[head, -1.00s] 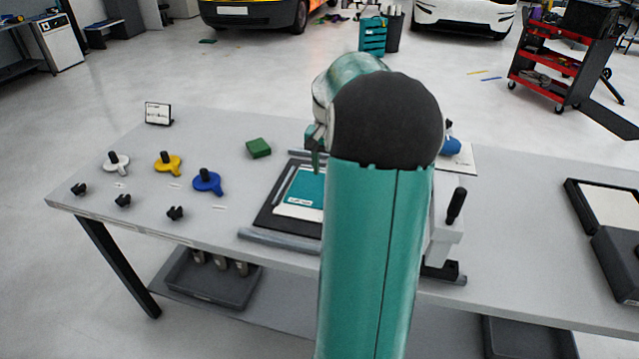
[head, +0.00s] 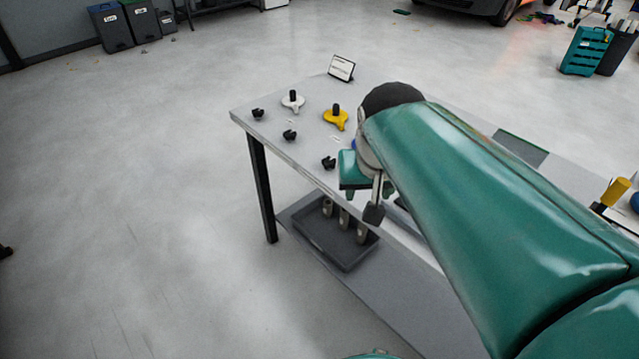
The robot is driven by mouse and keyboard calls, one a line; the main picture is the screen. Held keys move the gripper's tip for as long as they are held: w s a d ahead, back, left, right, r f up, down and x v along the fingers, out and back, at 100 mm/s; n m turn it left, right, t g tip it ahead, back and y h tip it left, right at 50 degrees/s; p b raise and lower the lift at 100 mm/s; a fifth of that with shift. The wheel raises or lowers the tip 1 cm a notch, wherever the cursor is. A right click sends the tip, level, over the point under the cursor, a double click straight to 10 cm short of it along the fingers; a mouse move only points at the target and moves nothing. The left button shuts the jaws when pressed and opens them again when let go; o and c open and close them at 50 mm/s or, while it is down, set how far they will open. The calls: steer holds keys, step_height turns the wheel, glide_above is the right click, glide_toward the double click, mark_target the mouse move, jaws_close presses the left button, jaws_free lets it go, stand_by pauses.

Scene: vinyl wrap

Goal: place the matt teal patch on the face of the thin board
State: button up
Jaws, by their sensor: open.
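My gripper (head: 368,192) hangs at the front edge of the table, left of my teal arm, with its jaws open. Nothing is visibly held between the fingers, though their tips are small and partly covered. I cannot make out the matt teal patch in the current head view. My arm hides most of the middle of the table.
A yellow knob piece (head: 336,117), a white one (head: 293,101), small black clips (head: 289,135) and a small sign (head: 341,68) stand on the table's left end (head: 262,103). A dark bin (head: 322,234) sits on the lower shelf. Open floor lies left.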

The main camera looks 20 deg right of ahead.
steer(key=s+a+f+n+t+y, duration=0.1)
steer(key=s+a+n, duration=0.2)
steer(key=s+a, duration=0.2)
steer(key=shift+s+a+f+t, duration=0.2)
steer(key=shift+s+a+t, duration=0.1)
steer(key=shift+a, duration=0.75)
steer(key=shift+c, duration=1.2)
steer(key=shift+d, duration=0.1)
steer(key=shift+d, duration=0.15)
